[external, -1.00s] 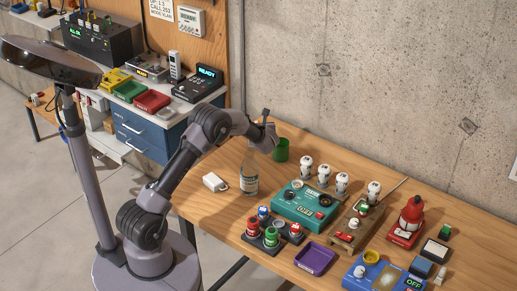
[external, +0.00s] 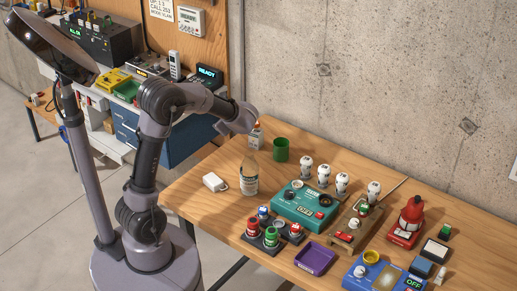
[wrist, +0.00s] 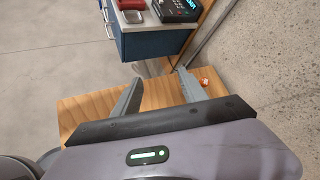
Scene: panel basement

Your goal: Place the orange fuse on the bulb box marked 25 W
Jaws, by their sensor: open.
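A small pale box (external: 255,139) stands at the table's far left corner, behind the bottle. A small orange piece (external: 257,124), likely the fuse, shows at its top. It looks to rest on the box, but the contact is too small to be sure. No 25 W mark can be read. My gripper (external: 250,121) is just to the upper left of the box, partly overlapping it in the picture. In the wrist view my gripper (wrist: 158,80) has its fingers apart with nothing between them. An orange-red piece (wrist: 207,83) shows just right of the right finger.
A clear bottle (external: 249,177) and a green cup (external: 281,150) stand near the box. A white block (external: 215,182) lies at the table's left. Several white bulbs stand behind a teal device (external: 305,206). The concrete wall (external: 370,90) rises close behind the table.

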